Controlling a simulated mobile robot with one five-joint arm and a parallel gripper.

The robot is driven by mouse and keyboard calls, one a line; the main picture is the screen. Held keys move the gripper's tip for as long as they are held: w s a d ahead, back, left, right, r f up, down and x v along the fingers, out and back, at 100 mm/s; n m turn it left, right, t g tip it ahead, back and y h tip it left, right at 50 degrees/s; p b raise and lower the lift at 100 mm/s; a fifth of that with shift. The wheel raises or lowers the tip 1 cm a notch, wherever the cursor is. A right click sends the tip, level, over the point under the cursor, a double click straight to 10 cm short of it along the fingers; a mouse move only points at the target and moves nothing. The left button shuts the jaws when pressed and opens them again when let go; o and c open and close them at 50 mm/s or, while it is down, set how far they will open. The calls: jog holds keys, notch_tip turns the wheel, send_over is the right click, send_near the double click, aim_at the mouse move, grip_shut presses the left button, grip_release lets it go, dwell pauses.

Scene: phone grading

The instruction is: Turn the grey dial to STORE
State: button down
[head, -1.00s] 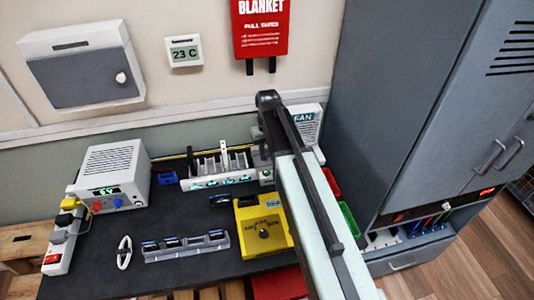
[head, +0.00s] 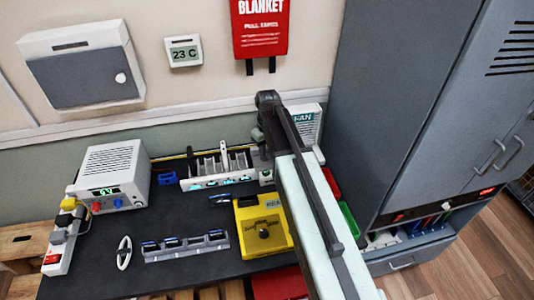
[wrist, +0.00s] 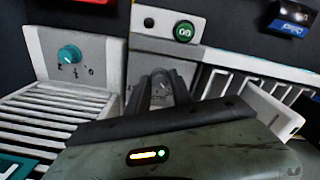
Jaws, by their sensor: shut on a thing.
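My gripper (wrist: 161,86) is in the wrist view, its dark fingers closed at a pale panel (wrist: 140,62). They are shut on the grey dial (wrist: 161,95), of which only a small part shows between the fingers. The dial's marks, including STORE, are hidden or too small to read, so I cannot tell its setting. A round green button (wrist: 185,32) sits on the panel above the fingers. In the head view, my arm hides the dial and most of the gripper at the right end of the white rack (head: 218,183).
A fan box (head: 308,125) with a teal knob (wrist: 69,54) stands close beside the gripper. A yellow box (head: 264,228) and a grey holder (head: 186,246) lie in front of the rack. A power supply (head: 112,172) stands left. The grey cabinet (head: 410,110) bounds the right.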

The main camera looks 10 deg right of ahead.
aim_at(267, 156)
jog(key=c, duration=1.1)
grip_release()
jog(key=shift+c, duration=0.2)
notch_tip(267, 156, up, 8)
jog(key=p, duration=0.8)
jog(key=shift+f, duration=0.1)
jog(key=shift+s, duration=0.1)
jog(key=s+m, duration=0.4)
jog(key=s, duration=1.1)
jog(key=shift+a+m, duration=0.15)
jog(key=shift+m, duration=0.25)
